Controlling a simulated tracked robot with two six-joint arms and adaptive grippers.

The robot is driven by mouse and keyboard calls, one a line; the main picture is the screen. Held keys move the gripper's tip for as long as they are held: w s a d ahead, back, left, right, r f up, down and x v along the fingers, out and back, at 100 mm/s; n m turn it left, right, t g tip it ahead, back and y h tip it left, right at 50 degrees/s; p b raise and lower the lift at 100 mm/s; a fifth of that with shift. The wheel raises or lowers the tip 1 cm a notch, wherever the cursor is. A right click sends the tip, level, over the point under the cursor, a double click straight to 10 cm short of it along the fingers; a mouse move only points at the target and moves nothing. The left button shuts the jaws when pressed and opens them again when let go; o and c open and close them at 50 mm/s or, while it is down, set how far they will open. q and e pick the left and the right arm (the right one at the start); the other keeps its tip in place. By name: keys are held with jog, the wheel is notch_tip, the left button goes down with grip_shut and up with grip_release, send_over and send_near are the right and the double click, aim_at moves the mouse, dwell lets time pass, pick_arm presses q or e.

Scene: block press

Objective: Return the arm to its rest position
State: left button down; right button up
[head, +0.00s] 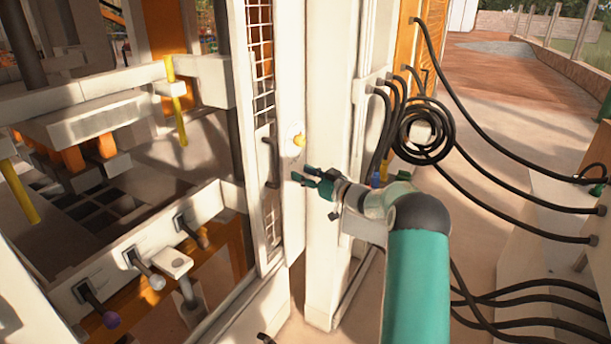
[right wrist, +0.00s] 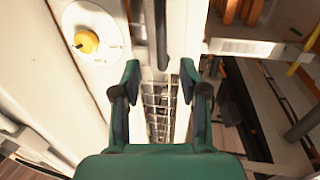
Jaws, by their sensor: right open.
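My right gripper (head: 304,178) is open and empty in the head view, in front of the white post of the press. The green arm reaches up to it from the lower right. In the right wrist view the two green fingers of the right gripper (right wrist: 160,80) stand apart with nothing between them. A yellow knob (head: 299,140) on a round white plate sits on the post, just above the gripper. The knob also shows in the right wrist view (right wrist: 87,41), left of the fingers and apart from them. My left gripper is in neither view.
A mesh door (head: 262,60) with a dark handle (head: 272,160) stands left of the gripper. Several levers (head: 145,270) line the press at the lower left. Black cables (head: 424,135) coil and hang on the right. Open paved ground (head: 500,75) lies at the upper right.

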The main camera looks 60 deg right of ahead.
jog(key=shift+s, duration=0.1)
dwell(0.4)
jog(key=w+a+f+n+y, duration=0.1)
jog(key=w+a+f+y, duration=0.2)
jog(key=w+a, duration=0.45)
jog(key=w+a+f+y, duration=0.2)
jog(key=w+a, duration=0.2)
jog(key=a, duration=0.6)
jog(key=w+a+f+m+g+y+b, duration=0.1)
jog(key=a+f+g, duration=0.1)
jog(key=a+f, duration=0.7)
jog(key=w+a+f+m+g+y, duration=0.1)
jog(key=a+f, duration=0.4)
jog(key=a, duration=0.8)
jog(key=s+a+f+m+g, duration=0.1)
jog(key=s+a+f+g, duration=0.6)
jog(key=s+a+f, duration=0.7)
jog(key=s+a+f+g, duration=0.1)
jog(key=s+f+g, duration=0.2)
jog(key=s, duration=0.7)
jog(key=s+a+f+n+g, duration=0.1)
jog(key=s+f+g, duration=0.2)
jog(key=s, duration=0.8)
jog(key=shift+a+g+h+b, duration=0.3)
jog(key=shift+g+h+b, duration=0.1)
jog(key=shift+g, duration=0.2)
